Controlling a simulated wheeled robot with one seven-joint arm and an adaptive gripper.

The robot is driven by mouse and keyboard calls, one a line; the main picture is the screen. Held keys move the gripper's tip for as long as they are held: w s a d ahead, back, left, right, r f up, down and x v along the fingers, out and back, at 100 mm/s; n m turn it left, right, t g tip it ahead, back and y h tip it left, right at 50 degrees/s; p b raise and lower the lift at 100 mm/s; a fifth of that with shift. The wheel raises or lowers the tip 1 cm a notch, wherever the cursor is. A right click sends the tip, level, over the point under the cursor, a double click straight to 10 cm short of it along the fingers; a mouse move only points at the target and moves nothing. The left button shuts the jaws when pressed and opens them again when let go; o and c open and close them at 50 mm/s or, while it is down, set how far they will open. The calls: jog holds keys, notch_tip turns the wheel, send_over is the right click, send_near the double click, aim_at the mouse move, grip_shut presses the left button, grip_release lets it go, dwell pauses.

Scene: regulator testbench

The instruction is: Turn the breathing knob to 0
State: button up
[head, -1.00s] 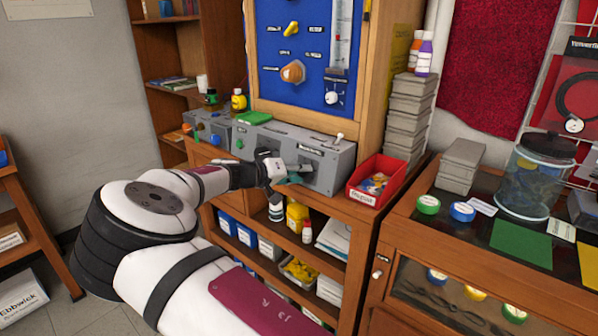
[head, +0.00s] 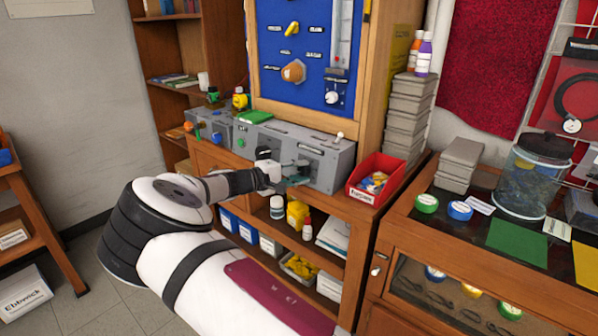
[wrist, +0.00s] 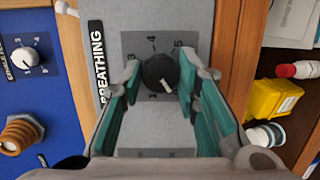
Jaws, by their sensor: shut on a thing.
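The breathing knob (wrist: 157,70) is round and black with a white pointer line. In the wrist view the line points down and slightly right. The knob sits on a grey panel (wrist: 150,15) beside a black "BREATHING" label (wrist: 97,60). Small scale digits surround it, partly covered and hard to read. My gripper (wrist: 158,78) has its teal fingers on either side of the knob, shut on it. In the head view my gripper (head: 292,178) is at the front of the grey bench unit (head: 325,160) and hides the knob.
A red bin (head: 375,180) stands just right of the unit. A blue board (head: 300,50) rises behind it. Below, the shelf holds a yellow bottle (head: 297,213) and a white bottle (head: 277,207). A smaller grey unit (head: 208,127) stands to the left.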

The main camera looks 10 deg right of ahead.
jog(key=shift+n, duration=0.3)
jog(key=o, duration=1.2)
jog(key=shift+c, duration=0.2)
jog(key=v, duration=1.2)
